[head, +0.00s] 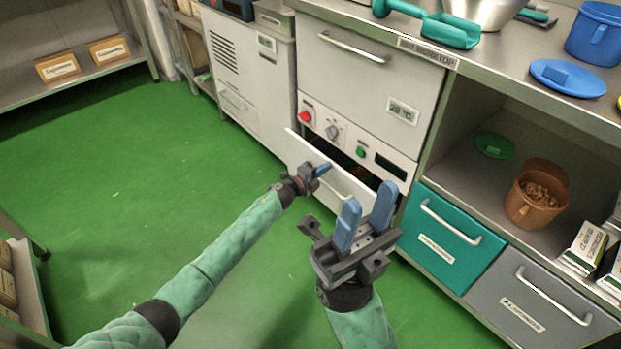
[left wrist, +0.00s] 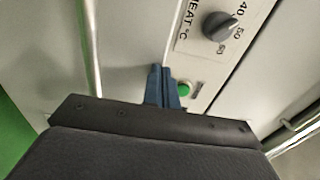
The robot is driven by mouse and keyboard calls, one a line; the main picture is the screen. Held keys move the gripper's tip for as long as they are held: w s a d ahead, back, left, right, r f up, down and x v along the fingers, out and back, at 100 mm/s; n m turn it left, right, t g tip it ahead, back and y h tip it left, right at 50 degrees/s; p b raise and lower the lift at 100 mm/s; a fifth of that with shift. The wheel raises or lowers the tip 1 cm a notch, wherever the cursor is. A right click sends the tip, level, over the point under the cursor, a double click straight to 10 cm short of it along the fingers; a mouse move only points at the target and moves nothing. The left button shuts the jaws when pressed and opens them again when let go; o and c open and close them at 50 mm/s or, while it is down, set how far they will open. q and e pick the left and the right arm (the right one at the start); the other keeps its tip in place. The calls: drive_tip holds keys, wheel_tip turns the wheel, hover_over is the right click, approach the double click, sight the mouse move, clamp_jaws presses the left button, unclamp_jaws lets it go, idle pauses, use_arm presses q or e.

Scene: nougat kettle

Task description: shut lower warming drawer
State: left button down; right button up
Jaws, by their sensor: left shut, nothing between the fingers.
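The lower warming drawer (head: 304,150) is the white-fronted drawer under the control panel in the head view. It stands partly open, with a dark gap behind its front edge. Its handle shows low on the front, partly hidden by my grippers. My left gripper (head: 323,169) is shut and empty, at the drawer front; I cannot tell whether it touches. In the left wrist view its blue fingertips (left wrist: 162,85) are together, between a bar handle and the control panel. My right gripper (head: 367,214) is open and empty, nearer the camera, its blue fingers pointing up.
The control panel (head: 340,134) has a red button, a knob and a green button. A closed upper door (head: 370,85) is above it. A teal drawer (head: 450,238) and a grey drawer (head: 535,300) are at the right. The green floor (head: 130,180) at the left is clear.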

use_arm(q)
drive_tip(key=x, duration=0.3)
idle(0.5)
